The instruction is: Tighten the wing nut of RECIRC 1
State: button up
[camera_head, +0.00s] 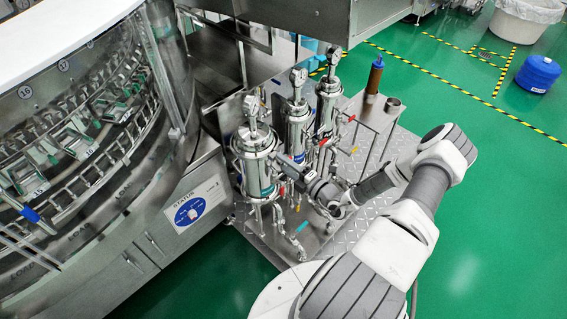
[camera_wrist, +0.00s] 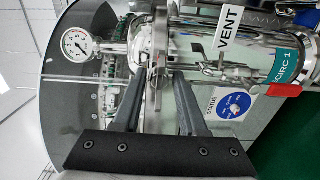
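The RECIRC 1 housing is a shiny steel cylinder with a teal label (camera_wrist: 285,66), lying sideways in the wrist view. In the head view it is the front-most of three housings (camera_head: 254,160). A steel clamp (camera_wrist: 157,45) rings its neck near the pressure gauge (camera_wrist: 77,44). My gripper (camera_wrist: 158,80) points at this clamp, its two dark fingers apart, one on each side of the clamp's near end. The wing nut is not clearly distinguishable there. Contact cannot be told. In the head view my gripper (camera_head: 284,164) is at the housing's right side, small and partly hidden.
Two similar housings (camera_head: 297,120) (camera_head: 328,98) stand behind. The washer with a STATUS sign (camera_head: 188,211) is to the left. Green floor (camera_head: 480,230) is open to the right.

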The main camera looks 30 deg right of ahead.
jog(key=shift+s, duration=0.1)
jog(key=v, duration=1.7)
jog(key=shift+p, duration=0.3)
jog(key=shift+r, duration=0.1)
